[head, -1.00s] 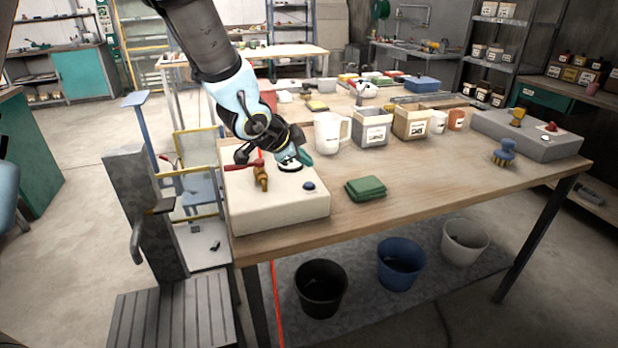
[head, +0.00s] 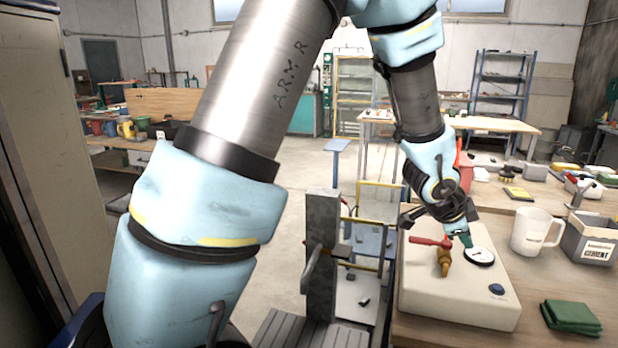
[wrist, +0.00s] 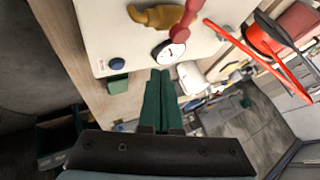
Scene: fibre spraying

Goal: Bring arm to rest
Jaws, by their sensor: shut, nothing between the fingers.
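My gripper (head: 463,236) hangs at the end of my bent arm, over the white box on the workbench. Its green fingers (wrist: 160,100) are together with nothing between them. The white box (head: 460,300) carries a brass valve with a red handle (head: 443,256), a round dial gauge (head: 481,256) and a dark blue button (head: 496,289). In the head view my fingertips are close to the gauge and valve. In the wrist view the gauge (wrist: 169,52) shows just beyond the fingertips. I cannot tell whether they touch anything.
A folded green cloth (head: 571,317), a white jug (head: 535,232) and a cement box (head: 590,240) stand on the bench (head: 540,292) to the right. A grey metal post (head: 322,255) stands left of the bench. Open floor (head: 285,230) lies behind it.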

